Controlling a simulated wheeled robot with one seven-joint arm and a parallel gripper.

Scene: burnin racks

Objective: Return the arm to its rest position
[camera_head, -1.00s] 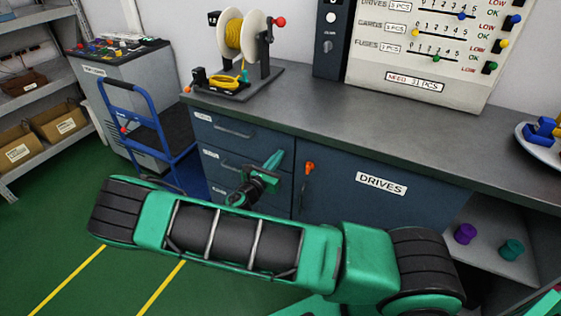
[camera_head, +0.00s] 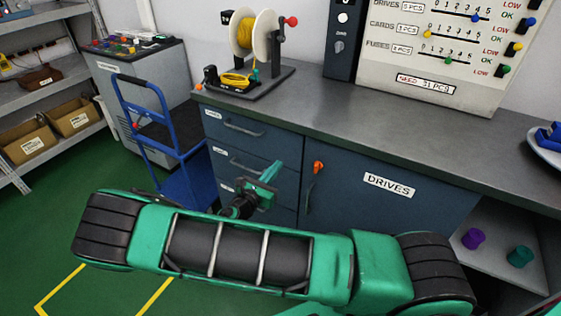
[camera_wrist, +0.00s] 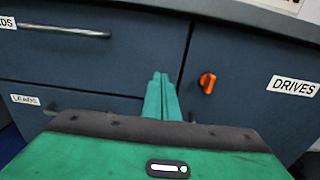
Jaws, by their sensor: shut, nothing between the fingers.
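My green arm stretches across the lower part of the head view in front of the counter. My gripper (camera_head: 272,172) is beyond it, in front of the drawer fronts, with its fingers together and nothing between them. In the wrist view my gripper (camera_wrist: 162,78) shows two green fingers side by side, pointing at the dark blue cabinet front. The gap between the fingertips and the cabinet is hard to judge. The DRIVES door (camera_head: 390,200) with its orange latch (camera_head: 319,167) is just right of the gripper. The latch also shows in the wrist view (camera_wrist: 207,82).
The drawers (camera_head: 235,130) and DRIVES door look closed. A blue hand truck (camera_head: 150,125) stands left of the counter (camera_head: 420,140). A cable reel (camera_head: 256,38) stands on the counter. Purple (camera_head: 474,238) and teal (camera_head: 520,256) spools sit on the open lower shelf. Green floor is free at lower left.

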